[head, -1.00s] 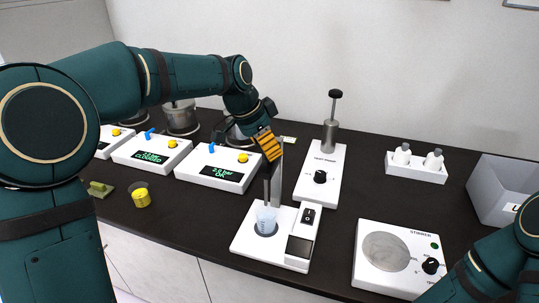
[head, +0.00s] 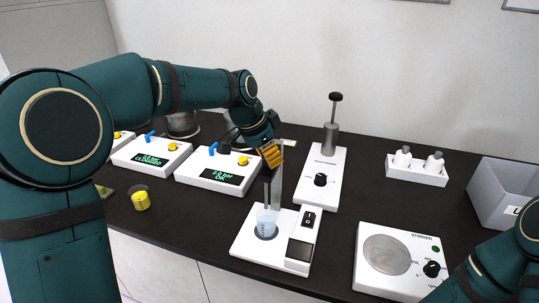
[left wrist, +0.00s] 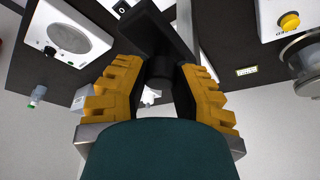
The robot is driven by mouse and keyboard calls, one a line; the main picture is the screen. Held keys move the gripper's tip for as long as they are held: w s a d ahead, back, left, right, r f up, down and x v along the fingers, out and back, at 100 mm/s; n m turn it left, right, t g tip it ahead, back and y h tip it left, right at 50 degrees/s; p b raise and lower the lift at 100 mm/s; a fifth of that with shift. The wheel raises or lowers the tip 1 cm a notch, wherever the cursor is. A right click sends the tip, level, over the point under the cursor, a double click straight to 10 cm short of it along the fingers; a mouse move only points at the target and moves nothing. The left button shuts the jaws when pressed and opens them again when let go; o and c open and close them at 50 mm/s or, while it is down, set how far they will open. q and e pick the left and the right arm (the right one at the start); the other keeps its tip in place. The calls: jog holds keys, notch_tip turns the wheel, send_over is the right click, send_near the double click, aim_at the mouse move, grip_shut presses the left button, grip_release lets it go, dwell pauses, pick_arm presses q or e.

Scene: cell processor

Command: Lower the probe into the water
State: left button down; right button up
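The probe (head: 267,192) is a thin dark rod on a black holder, which rides on a pale upright post (head: 277,187) of a white device. It hangs upright over a clear cup of bluish water (head: 267,220), its lower end at or just inside the cup; the exact depth is unclear. My left gripper (head: 270,155), with yellow fingers, is at the top of the holder. In the left wrist view, the fingers of my left gripper (left wrist: 160,75) close on both sides of the black probe holder (left wrist: 158,45). My right gripper is out of view.
The white device's base (head: 247,243) has a switch and dark screen. A stirrer (head: 370,275), a pump-like unit (head: 322,165), a bottle rack (head: 415,172) and a grey bin (head: 495,200) stand to the right. White boxes with green displays (head: 215,172) stand left.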

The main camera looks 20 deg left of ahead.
aim_at(270, 181)
pick_arm(q)
notch_tip(270, 181, down, 8)
jog(key=b, duration=0.4)
jog(key=shift+b, duration=0.3)
jog(key=c, duration=1.1)
grip_release()
jog(key=o, duration=0.4)
jog(key=shift+d, duration=0.1)
